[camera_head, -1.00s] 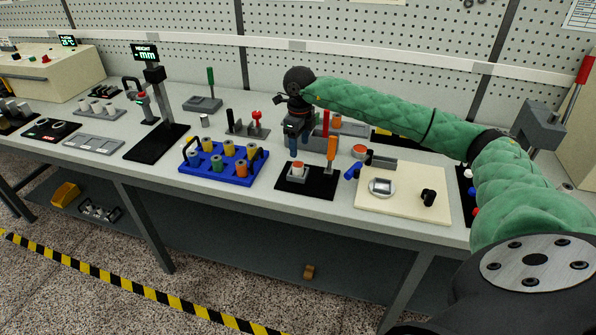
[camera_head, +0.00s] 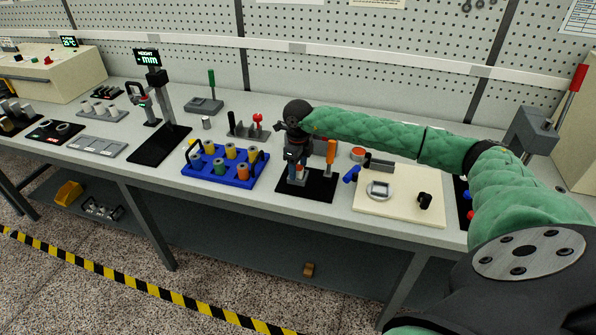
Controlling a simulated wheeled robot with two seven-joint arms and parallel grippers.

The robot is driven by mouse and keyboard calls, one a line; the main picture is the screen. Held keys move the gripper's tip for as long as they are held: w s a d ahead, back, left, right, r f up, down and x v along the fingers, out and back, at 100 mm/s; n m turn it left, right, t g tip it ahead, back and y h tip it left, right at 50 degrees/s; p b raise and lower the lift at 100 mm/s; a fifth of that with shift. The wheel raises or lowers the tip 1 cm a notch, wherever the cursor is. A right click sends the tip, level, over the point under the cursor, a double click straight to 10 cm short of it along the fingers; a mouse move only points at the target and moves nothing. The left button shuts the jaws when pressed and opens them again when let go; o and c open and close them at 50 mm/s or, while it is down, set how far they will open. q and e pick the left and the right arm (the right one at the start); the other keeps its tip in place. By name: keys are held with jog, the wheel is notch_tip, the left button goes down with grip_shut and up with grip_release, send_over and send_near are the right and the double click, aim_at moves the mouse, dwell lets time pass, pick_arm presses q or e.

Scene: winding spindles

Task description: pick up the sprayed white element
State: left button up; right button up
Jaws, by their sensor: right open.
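The black pad (camera_head: 318,188) on the bench carries a small grey holder, in which a white piece with an orange-red top showed earlier. My right gripper (camera_head: 297,176) now hangs over that holder, pointing down with its jaws open. The gripper covers the spot, so the white piece is mostly hidden, and I cannot tell whether the fingers are around it or just above it. An orange upright handle (camera_head: 331,152) stands on the pad just right of the gripper. My left gripper is not in view.
A blue tray (camera_head: 238,184) with several coloured spindles sits left of the pad. To the right lie a blue item (camera_head: 351,174) and a cream board (camera_head: 400,207) with a metal dish (camera_head: 378,190) and a black part (camera_head: 425,201). A height gauge (camera_head: 158,100) stands farther left.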

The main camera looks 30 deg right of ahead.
jog(key=shift+f, duration=0.2)
jog(key=shift+c, duration=0.5)
jog(key=c, duration=1)
jog(key=shift+r, duration=0.1)
